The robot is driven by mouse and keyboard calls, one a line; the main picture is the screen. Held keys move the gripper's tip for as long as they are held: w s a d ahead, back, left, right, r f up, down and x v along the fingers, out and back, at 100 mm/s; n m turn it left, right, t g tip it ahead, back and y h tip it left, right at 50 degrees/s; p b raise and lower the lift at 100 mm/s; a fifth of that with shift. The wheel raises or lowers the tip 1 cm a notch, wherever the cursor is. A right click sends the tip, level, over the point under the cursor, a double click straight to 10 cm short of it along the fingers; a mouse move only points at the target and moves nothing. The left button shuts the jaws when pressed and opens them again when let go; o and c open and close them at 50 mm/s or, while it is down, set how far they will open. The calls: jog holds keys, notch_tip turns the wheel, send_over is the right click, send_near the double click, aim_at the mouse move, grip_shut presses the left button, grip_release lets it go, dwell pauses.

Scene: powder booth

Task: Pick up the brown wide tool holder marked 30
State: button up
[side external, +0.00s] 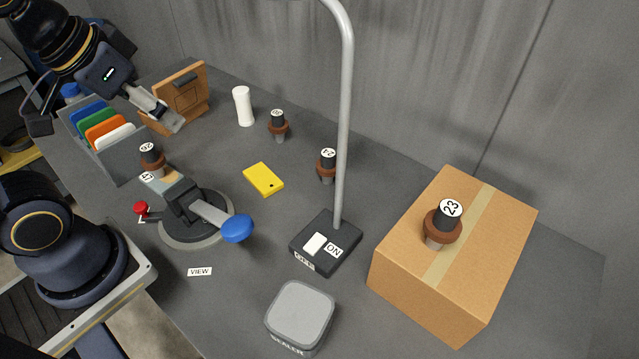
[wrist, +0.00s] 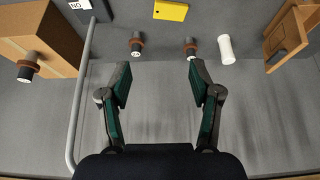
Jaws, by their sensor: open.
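A brown-collared tool holder (side external: 278,128) with a dark top stands on the grey bench near the white cylinder; its small label looks like 30 but is hard to read. In the wrist view, the holder (wrist: 190,46) beside the white cylinder appears to be the same one, just beyond my right fingertip, its label unreadable. My gripper (wrist: 158,74) is open and empty, its two fingers spread wide. In the side view my gripper (side external: 176,122) is above the bench, left of the holder and apart from it.
Similar holders stand by the lamp pole (side external: 327,168), on the cardboard box (side external: 505,235) and by the blue-handled fixture (side external: 190,215). A white cylinder (side external: 243,106), yellow block (side external: 263,179), wooden frame (side external: 203,90) and rack (side external: 120,158) surround the work. The lamp pole (side external: 344,120) rises tall.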

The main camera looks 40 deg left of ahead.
jog(key=w+a+r+n+t, duration=0.1)
jog(key=w+r, duration=0.2)
jog(key=w, duration=0.4)
jog(key=w+a+r+n+t, duration=0.1)
jog(key=w+a+r, duration=0.15)
jog(key=w, duration=0.35)
jog(key=n+g+y, duration=0.1)
jog(key=n+g, duration=0.1)
jog(key=g, duration=0.1)
send_over(277, 113)
jog(key=s, duration=0.2)
notch_tip(277, 113, down, 23)
jog(key=shift+s+r, duration=0.15)
jog(key=shift+d+x, duration=0.15)
jog(key=shift+x, duration=1.45)
jog(key=shift+d+x, duration=0.1)
jog(key=shift+x, duration=1.45)
